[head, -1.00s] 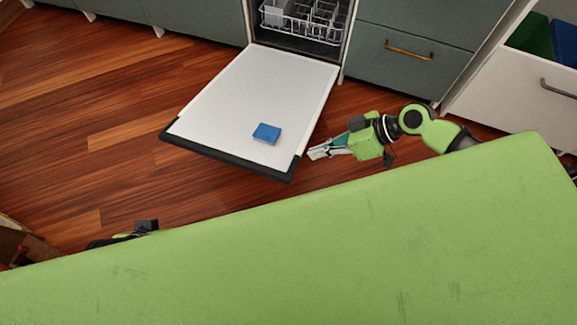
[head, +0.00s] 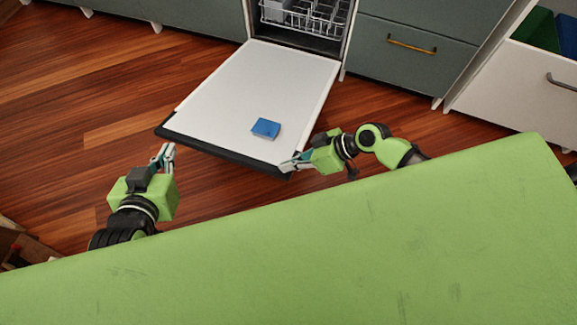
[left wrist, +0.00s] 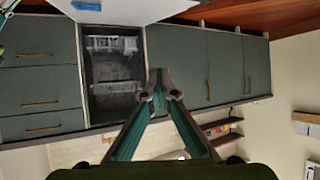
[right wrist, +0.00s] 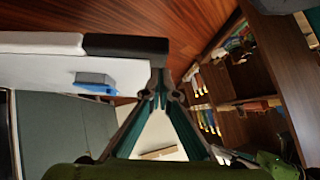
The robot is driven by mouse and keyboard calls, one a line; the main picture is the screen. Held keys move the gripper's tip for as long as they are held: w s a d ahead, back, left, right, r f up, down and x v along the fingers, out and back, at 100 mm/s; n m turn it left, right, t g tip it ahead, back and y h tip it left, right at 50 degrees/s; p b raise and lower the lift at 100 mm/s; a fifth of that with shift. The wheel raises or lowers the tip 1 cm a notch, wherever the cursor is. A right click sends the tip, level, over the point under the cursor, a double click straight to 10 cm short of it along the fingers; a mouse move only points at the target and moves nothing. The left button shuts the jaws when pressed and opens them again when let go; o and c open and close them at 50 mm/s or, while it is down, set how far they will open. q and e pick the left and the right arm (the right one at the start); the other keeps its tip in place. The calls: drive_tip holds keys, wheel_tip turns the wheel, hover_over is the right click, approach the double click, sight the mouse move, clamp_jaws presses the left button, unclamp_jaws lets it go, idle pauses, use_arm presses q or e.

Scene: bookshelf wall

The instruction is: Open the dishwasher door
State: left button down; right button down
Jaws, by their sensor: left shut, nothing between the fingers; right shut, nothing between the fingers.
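The dishwasher door (head: 240,90) is folded down and lies about flat, its white inner face up and its dark outer edge toward me. A blue block (head: 265,128) lies on it. The open dishwasher tub shows a white rack (head: 305,15). My right gripper (head: 287,165) is shut and empty at the door's near right corner; whether it touches cannot be told. My left gripper (head: 168,152) is shut and empty, just in front of the door's near left corner. The door's dark edge (right wrist: 125,47) shows beside the fingers in the right wrist view.
Grey-green cabinets with a brass-handled drawer (head: 412,47) stand right of the dishwasher. A white drawer (head: 520,80) stands open at the far right, holding green and blue things. Wooden floor (head: 90,130) is free left of the door.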

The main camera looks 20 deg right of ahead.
use_arm(q)
drive_tip(key=shift+w+d+r+t, duration=0.2)
drive_tip(key=shift+w+r+t, duration=0.25)
drive_tip(key=shift+r, duration=0.2)
use_arm(e)
drive_tip(key=shift+s+a+f, duration=0.1)
drive_tip(key=shift+f, duration=0.25)
